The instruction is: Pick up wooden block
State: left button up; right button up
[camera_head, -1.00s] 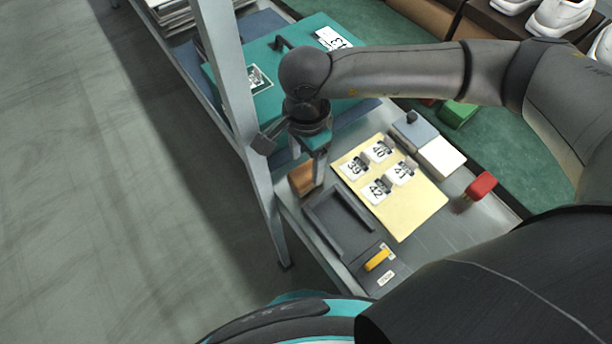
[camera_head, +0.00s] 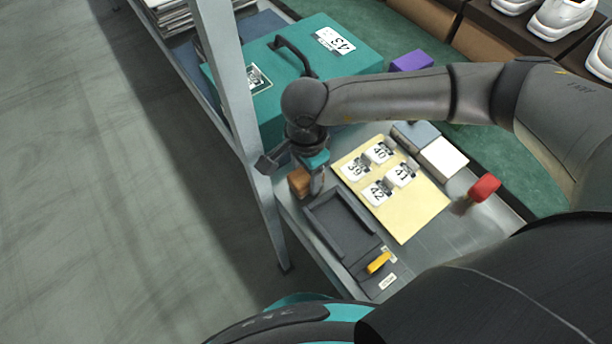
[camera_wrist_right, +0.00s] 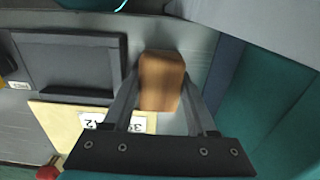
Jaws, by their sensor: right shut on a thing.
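The wooden block (camera_head: 299,182) is brown and sits at the left edge of the metal bench, beside the post, in the head view. My right gripper (camera_head: 312,188) points down there and partly covers it. In the right wrist view the block (camera_wrist_right: 160,84) is between the two fingers of my right gripper (camera_wrist_right: 160,92), which is shut on it. Whether the block is clear of the bench surface I cannot tell. My left gripper is not in view.
A dark tray (camera_head: 371,252) lies close to the block. A yellow board (camera_head: 418,222) with numbered tags is beside it. A teal case (camera_head: 340,62) stands behind, a grey post (camera_head: 232,90) at the left. A red-topped object (camera_head: 484,187) stands at the right.

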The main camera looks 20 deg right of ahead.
jog(key=c, duration=0.6)
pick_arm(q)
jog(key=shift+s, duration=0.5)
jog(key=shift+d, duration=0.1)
pick_arm(e)
jog(key=shift+r, duration=0.15)
